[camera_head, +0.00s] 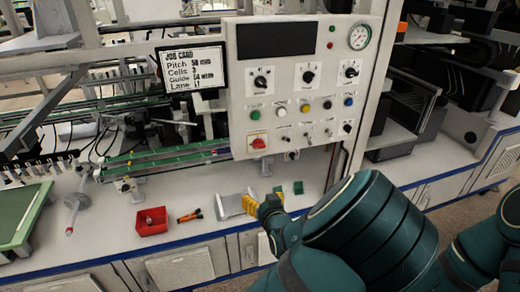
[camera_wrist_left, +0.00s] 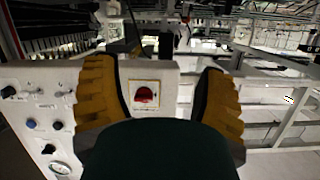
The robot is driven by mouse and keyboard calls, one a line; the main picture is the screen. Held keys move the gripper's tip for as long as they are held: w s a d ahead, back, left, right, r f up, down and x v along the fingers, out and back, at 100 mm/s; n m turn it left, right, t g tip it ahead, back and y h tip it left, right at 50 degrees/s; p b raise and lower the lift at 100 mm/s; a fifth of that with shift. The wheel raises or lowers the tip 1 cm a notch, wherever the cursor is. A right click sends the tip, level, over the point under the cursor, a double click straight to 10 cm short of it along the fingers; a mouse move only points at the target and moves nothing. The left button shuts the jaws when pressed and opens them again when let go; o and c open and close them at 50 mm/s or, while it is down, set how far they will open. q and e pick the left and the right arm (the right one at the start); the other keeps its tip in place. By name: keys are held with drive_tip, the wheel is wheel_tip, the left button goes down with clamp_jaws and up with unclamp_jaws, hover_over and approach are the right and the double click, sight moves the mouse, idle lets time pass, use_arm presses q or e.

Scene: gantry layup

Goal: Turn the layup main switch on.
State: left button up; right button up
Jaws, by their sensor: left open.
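The main switch (camera_head: 258,143) is a red rotary knob on a yellow plate at the lower left of the pale control panel (camera_head: 240,100). It also shows in the left wrist view (camera_wrist_left: 145,96), between my two fingers and beyond them. Its handle angle is too small to tell. My left gripper (camera_head: 264,199) has yellow fingers spread apart with nothing between them. In the head view it appears below the switch, in front of the panel, apart from it. My right gripper is not in view.
The panel carries several other knobs, buttons and a gauge (camera_head: 359,37). A job card screen (camera_head: 191,67) stands left of it. A red bin (camera_head: 151,221), an orange-and-black tool (camera_head: 190,216), a grey plate (camera_head: 230,207) and a green block (camera_head: 298,187) lie on the bench.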

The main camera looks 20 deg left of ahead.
sight(260, 148)
use_arm(q)
drive_tip(key=w+d+r+n+t+y, duration=0.1)
drive_tip(key=d+r+n+t+y, duration=0.15)
drive_tip(key=r, duration=0.75)
drive_tip(key=shift+m+h, duration=0.35)
drive_tip(key=shift+m, duration=0.1)
drive_tip(key=b+x, duration=0.1)
drive_tip(key=x, duration=0.5)
drive_tip(key=b+x, duration=0.1)
drive_tip(key=x, duration=0.6)
drive_tip(key=shift+w+d+f, duration=0.1)
drive_tip(key=shift+w, duration=0.3)
drive_tip(key=c, duration=1.2)
